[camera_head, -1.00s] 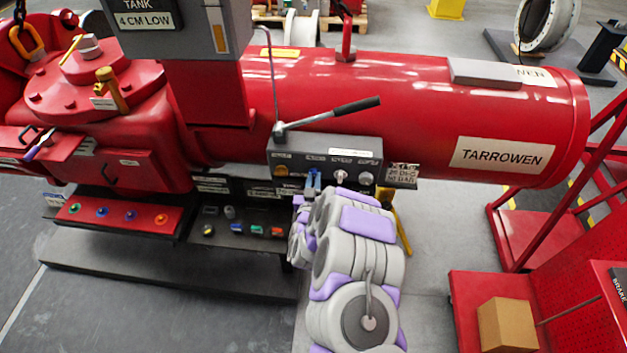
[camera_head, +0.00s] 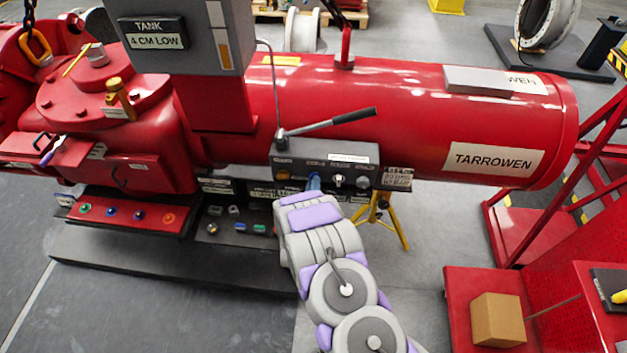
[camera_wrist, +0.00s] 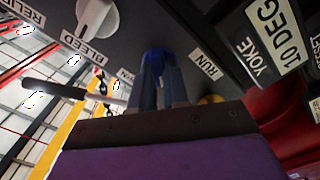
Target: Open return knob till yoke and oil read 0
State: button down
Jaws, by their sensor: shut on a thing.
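A plate reading "YOKE 10 DEG" (camera_wrist: 268,38) is further right. In the head view, my gripper (camera_head: 314,182) is at the panel front (camera_head: 325,152), mostly hidden by my wrist. The tank plate (camera_head: 155,34) reads "4 CM LOW".
A white knob (camera_wrist: 97,16) sits near a "BLEED" label. A lever with a black handle (camera_head: 352,116) rises over the panel. A yellow stand (camera_head: 385,220) is right of my arm. A red cart with a cardboard box (camera_head: 497,320) is at right.

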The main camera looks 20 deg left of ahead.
jog(key=shift+s+a+f+n+p, duration=0.15)
jog(key=shift+n+p, duration=0.15)
jog(key=shift+n, duration=1.35)
jog(key=shift+f+n+p, duration=0.1)
jog(key=shift+n+p, duration=0.2)
jog(key=shift+n, duration=1.35)
jog(key=c, duration=1.1)
grip_release()
jog(key=shift+a, duration=0.2)
jog(key=shift+d, duration=0.1)
jog(key=v, duration=1.7)
